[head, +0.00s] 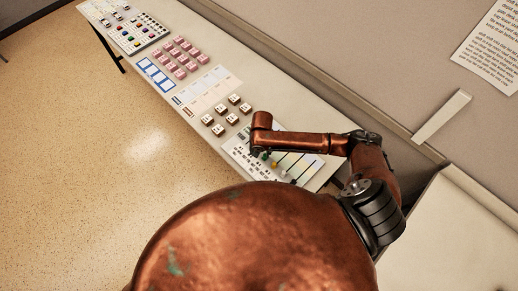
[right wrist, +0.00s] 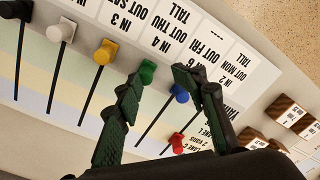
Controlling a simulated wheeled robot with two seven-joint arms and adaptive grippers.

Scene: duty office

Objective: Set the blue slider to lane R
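The blue slider (right wrist: 180,94) shows in the right wrist view. It sits at the upper end of its dark slot, close to the printed labels. My right gripper (right wrist: 163,76) is open, with one dark finger to the left of the blue knob and the other close by its right side. I cannot tell whether either finger touches it. In the head view my right gripper (head: 257,152) is mostly hidden under my wrist, over the slider panel (head: 308,167). The blue knob cannot be made out there. Some lane lettering shows upside down, but I cannot read a lane R mark. My left gripper is not in view.
A green knob (right wrist: 147,71) is close to the left finger. A yellow knob (right wrist: 106,51), a white knob (right wrist: 62,30) and a black knob (right wrist: 17,9) follow leftward. A red knob (right wrist: 178,142) is below the blue one. Brown-sided blocks (head: 218,129) stand beside the panel.

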